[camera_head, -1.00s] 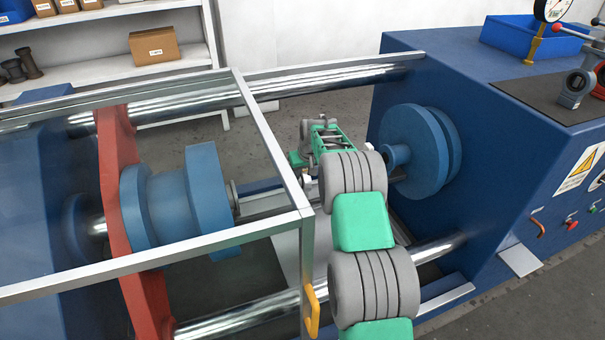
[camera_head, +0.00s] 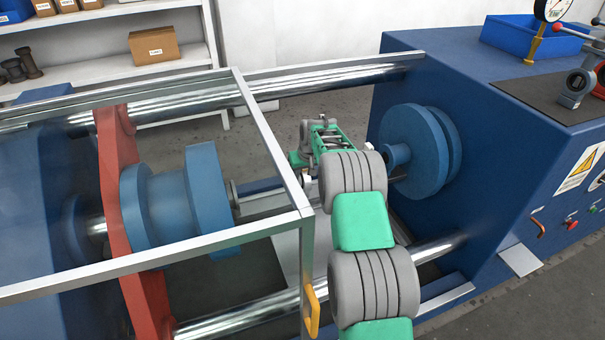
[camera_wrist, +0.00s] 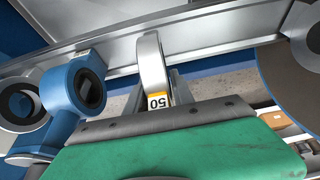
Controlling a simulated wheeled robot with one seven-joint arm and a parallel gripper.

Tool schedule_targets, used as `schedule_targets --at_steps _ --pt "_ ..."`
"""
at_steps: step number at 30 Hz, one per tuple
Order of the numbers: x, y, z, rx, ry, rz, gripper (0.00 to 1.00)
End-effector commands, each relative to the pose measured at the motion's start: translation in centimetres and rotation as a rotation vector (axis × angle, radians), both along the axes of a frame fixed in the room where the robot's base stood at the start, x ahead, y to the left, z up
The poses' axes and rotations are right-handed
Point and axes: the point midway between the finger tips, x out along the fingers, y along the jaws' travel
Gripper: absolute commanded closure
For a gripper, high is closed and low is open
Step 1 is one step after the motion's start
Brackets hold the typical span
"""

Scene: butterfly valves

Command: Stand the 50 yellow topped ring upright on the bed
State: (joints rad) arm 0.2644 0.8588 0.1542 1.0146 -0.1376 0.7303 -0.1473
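The 50 ring (camera_wrist: 151,62) shows nearly edge-on in the wrist view, as a narrow grey band with a yellow and white label marked 50, upside down in the picture. Its label end lies close to the grey front edge of my gripper (camera_wrist: 163,92), and its far end is against or just in front of the silver bed (camera_wrist: 95,65). A grey finger part shows beside the ring. Whether the fingers press on it, and whether it touches the bed, I cannot tell.
A blue part with round dark openings (camera_wrist: 88,88) is close on the left in the wrist view, and a large grey disc (camera_wrist: 290,70) on the right. Blue flanges (camera_head: 412,150) (camera_head: 205,200), polished bars (camera_head: 310,78) and a guard frame (camera_head: 308,260) surround my arm.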

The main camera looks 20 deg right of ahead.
Motion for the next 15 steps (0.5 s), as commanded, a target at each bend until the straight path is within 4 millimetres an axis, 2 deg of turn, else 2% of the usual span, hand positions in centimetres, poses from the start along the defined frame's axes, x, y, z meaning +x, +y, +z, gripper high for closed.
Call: schedule_targets --at_steps 11,15 --pt "0.01 -0.01 0.01 0.0 0.0 0.0 0.71" --pt "0.01 -0.01 0.01 0.0 0.0 0.0 0.61"
